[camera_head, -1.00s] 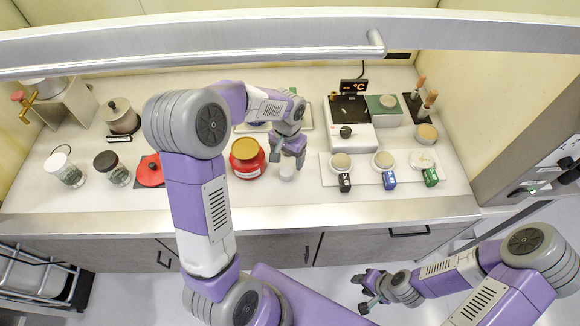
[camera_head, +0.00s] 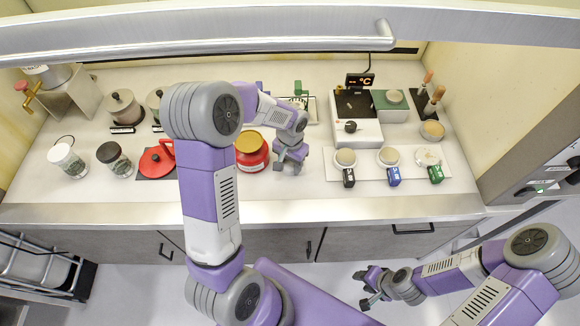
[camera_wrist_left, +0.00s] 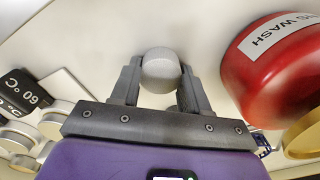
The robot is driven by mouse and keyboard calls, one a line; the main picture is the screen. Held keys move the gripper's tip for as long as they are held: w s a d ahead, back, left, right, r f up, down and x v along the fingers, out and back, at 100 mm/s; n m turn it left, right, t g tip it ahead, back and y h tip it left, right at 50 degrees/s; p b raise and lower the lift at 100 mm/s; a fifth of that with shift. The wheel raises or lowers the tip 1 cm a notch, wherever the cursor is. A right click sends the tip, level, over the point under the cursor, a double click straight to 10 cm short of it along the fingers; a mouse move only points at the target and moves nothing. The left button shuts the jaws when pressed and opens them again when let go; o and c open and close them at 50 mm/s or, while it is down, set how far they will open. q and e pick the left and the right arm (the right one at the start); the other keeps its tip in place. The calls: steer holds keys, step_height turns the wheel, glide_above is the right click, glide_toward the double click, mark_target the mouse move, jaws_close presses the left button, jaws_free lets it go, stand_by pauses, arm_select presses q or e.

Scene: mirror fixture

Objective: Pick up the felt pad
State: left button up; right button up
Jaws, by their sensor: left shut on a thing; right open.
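The felt pad looks to be the pale grey round piece (camera_wrist_left: 160,70) between the fingers of my left gripper in the left wrist view. My left gripper (camera_head: 290,164) is shut on it, low over the counter just right of the red jar. In the head view my gripper hides the pad. The wrist view does not clearly show whether the pad touches the counter. My right gripper (camera_head: 368,287) is open and empty, in front of the counter over the floor.
The red jar (camera_head: 251,156) with a gold lid stands close to my left gripper; its label reads "WASH" (camera_wrist_left: 275,35). A white tray (camera_head: 407,179) with pale round pieces and tags lies right. A hotplate with a °C display (camera_head: 359,80) stands behind. Canisters and lidded jars stand left.

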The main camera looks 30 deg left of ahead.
mark_target(290, 165)
arm_select(q)
steer(key=shift+c, duration=1.3)
step_height(290, 165, up, 10)
steer(key=p, duration=0.1)
